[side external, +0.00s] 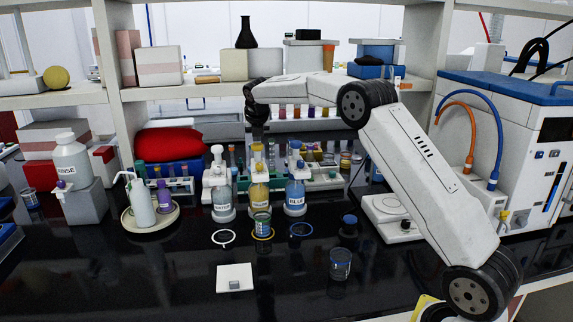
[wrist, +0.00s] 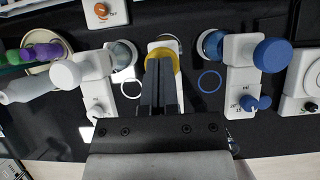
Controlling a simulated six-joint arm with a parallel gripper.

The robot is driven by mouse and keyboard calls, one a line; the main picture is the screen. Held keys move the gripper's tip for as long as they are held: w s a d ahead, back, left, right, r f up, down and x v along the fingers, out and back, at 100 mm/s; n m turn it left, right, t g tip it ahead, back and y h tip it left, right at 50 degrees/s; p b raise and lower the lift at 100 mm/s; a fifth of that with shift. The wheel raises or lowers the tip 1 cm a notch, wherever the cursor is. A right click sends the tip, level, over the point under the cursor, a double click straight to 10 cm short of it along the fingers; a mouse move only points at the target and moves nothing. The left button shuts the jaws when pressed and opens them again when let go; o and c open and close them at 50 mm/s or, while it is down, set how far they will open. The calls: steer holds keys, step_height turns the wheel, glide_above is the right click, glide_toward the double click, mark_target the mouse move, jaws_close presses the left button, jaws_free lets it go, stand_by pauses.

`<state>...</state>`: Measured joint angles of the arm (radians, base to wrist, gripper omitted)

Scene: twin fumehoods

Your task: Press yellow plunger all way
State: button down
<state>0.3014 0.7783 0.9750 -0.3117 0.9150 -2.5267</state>
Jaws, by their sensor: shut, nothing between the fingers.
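The yellow bottle (side external: 258,192) with its dispenser stands between a clear-looking bottle and a blue bottle in the side external view. Its yellow plunger (side external: 257,148) is at the top, under my gripper (side external: 256,136). My gripper is shut and empty, pointing down over the plunger. In the wrist view my shut fingers (wrist: 160,68) overlap the yellow plunger (wrist: 178,62) and hide part of it. I cannot tell whether the fingertips touch it. A small glass beaker (side external: 262,224) stands in front of the yellow bottle.
The clear-looking bottle (side external: 222,196) stands close on the left and the blue bottle (side external: 295,192) close on the right. A second beaker (side external: 340,263), a blue cap-like object (side external: 349,225) and a white pad (side external: 235,278) are on the black bench. A shelf (side external: 210,89) runs behind.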

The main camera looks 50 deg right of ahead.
steer(key=shift+f, duration=0.1)
stand_by(0.3)
steer(key=shift+f, duration=1.25)
steer(key=shift+r, duration=1.5)
